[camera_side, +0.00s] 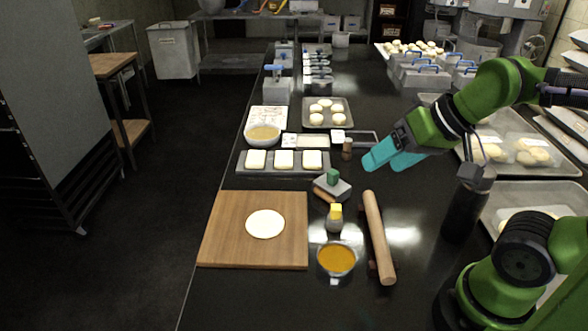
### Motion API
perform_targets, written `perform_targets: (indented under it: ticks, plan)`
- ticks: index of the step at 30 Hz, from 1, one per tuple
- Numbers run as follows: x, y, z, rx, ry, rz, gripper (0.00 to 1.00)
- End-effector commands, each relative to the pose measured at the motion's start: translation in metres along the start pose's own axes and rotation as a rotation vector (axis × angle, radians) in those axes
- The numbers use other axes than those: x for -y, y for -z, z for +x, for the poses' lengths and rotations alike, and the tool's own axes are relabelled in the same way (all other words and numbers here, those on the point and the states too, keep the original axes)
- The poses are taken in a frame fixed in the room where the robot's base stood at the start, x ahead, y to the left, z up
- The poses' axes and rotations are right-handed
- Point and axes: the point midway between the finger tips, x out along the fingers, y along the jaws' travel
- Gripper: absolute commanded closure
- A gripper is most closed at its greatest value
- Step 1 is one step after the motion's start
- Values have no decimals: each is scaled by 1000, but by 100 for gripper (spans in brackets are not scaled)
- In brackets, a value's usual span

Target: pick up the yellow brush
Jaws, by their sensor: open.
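The yellow brush appears to be the small upright item (335,216) with a yellow top and a pale lower part, standing on the dark counter. It is between the rolling pin and the wooden board, just behind the bowl of orange liquid. My gripper (382,164), with cyan fingers, is open and empty. It hangs above the counter, behind and to the right of the yellow item, clear of it. The fingers point down and left.
A rolling pin (378,236) lies right of the brush. A bowl (337,260) is in front, a green-handled grey tool (332,187) just behind. A wooden board (220,238) with flat dough is left. A dark bottle (465,205) stands right. Dark counter is bare at front.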

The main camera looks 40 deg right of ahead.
Motion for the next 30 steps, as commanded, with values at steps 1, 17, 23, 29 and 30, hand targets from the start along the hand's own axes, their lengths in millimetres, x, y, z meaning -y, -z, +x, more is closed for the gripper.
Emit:
perform_targets:
  ticks: [1, 17, 23, 29, 30]
  plan:
    - [0, 0, 0, 0, 0, 0, 27]
    - [-6, 12, 38, 159, -96, -46, 27]
    - [-12, 35, 84, 392, -162, -374, 27]
    - [-18, 54, 124, 612, -122, -779, 27]
    - [-19, 58, 128, 637, -109, -846, 27]
